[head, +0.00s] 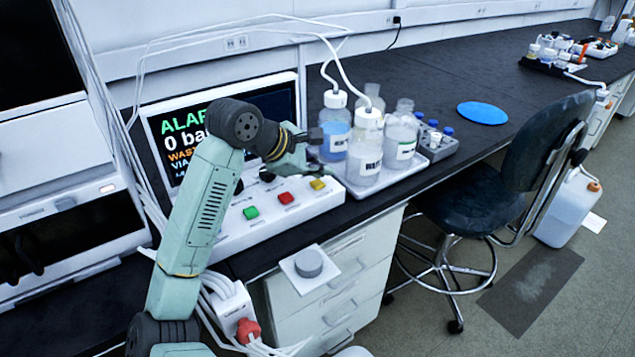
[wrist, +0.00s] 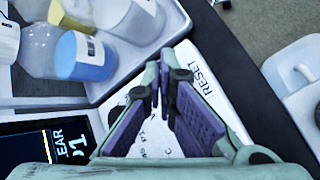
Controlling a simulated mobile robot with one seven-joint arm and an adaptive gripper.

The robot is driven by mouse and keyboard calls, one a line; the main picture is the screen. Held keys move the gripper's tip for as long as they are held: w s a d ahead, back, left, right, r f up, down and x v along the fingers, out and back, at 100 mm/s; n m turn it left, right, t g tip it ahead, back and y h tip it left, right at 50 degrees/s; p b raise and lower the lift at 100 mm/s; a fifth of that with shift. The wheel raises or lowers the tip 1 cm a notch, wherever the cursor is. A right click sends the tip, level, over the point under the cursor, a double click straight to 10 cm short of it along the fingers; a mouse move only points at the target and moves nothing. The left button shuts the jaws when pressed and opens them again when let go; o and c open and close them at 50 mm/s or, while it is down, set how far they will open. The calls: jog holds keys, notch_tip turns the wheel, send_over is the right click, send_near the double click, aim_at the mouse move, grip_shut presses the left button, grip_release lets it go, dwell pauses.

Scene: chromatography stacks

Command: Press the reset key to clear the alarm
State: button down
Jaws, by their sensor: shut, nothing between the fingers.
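A white key panel (head: 268,219) sits on the dark bench below a screen (head: 168,140), with a green key (head: 251,212), a red key (head: 286,198) and a yellow key (head: 318,184). My gripper (head: 300,160) is above the panel's right end, near the yellow key. In the wrist view, my gripper (wrist: 158,75) is shut and empty over the panel (wrist: 230,105). The printed word RESET is right beside the fingertips. No key shows there; the fingers may hide it. I cannot tell whether they touch the panel.
A tray (head: 385,188) of capped bottles with tubing stands close to the gripper's right. A vial rack (head: 437,148) and a blue disc (head: 482,113) lie farther right. A chair (head: 530,160) stands before the bench. A grey round knob (head: 309,262) on a white plate is at the front.

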jog(key=shift+f+b, duration=0.25)
jog(key=shift+b, duration=0.1)
dwell(0.3)
jog(key=shift+f+b, duration=0.25)
jog(key=shift+b, duration=0.25)
jog(key=shift+s+d+f+b, duration=0.15)
jog(key=shift+f+b, duration=0.55)
jog(key=shift+b, duration=0.4)
dwell(1.2)
jog(key=shift+a+r, duration=0.2)
jog(key=shift+r, duration=0.25)
jog(key=shift+w+a+r, duration=0.25)
jog(key=shift+a+r, duration=0.05)
jog(key=shift+r, duration=0.05)
jog(key=shift+r+p, duration=0.2)
jog(key=shift+p, duration=0.1)
